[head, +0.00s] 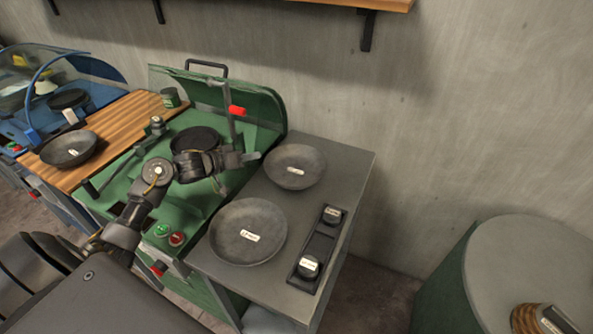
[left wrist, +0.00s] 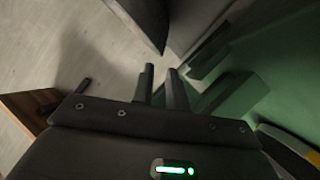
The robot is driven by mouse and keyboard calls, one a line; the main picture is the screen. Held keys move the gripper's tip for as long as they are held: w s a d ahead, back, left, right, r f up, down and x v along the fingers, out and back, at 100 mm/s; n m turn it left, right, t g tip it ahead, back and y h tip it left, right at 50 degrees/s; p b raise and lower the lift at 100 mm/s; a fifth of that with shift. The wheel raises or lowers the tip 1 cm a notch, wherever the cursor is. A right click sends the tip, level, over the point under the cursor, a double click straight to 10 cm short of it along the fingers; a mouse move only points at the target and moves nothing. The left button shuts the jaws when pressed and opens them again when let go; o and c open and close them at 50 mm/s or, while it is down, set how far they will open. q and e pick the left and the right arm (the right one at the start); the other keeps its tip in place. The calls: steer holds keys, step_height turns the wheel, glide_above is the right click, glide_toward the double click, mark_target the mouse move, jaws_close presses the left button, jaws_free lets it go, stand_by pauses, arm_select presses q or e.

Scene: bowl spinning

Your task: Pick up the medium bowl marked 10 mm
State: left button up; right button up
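A dark grey bowl (head: 295,166) with a small white label lies at the back of the grey cabinet top. A larger-looking dark bowl (head: 248,231) with a label lies in front of it. A third labelled bowl (head: 69,149) sits on the wooden board at left. The labels are too small to read, so I cannot tell which is marked 10 mm. My left gripper (head: 252,157) is just left of the back bowl, apparently empty. In the left wrist view its two fingers (left wrist: 161,85) stand a little apart, near a dark curved edge (left wrist: 148,20). My right gripper is not in view.
The green machine (head: 190,190) with a raised lid and red-handled lever (head: 236,110) is beside and behind my left arm. A black tray (head: 317,248) with two labelled round pieces lies at the right of the cabinet top (head: 350,160). A round grey-topped drum (head: 530,255) stands at right.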

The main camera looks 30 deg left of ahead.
mark_target(269, 155)
arm_select(q)
steer(key=shift+x, duration=1.05)
steer(key=shift+p+x, duration=0.55)
steer(key=shift+x, duration=2.05)
steer(key=shift+s+d+f, duration=0.1)
steer(key=shift+d+f, duration=0.05)
steer(key=shift+f, duration=0.05)
jaws_close()
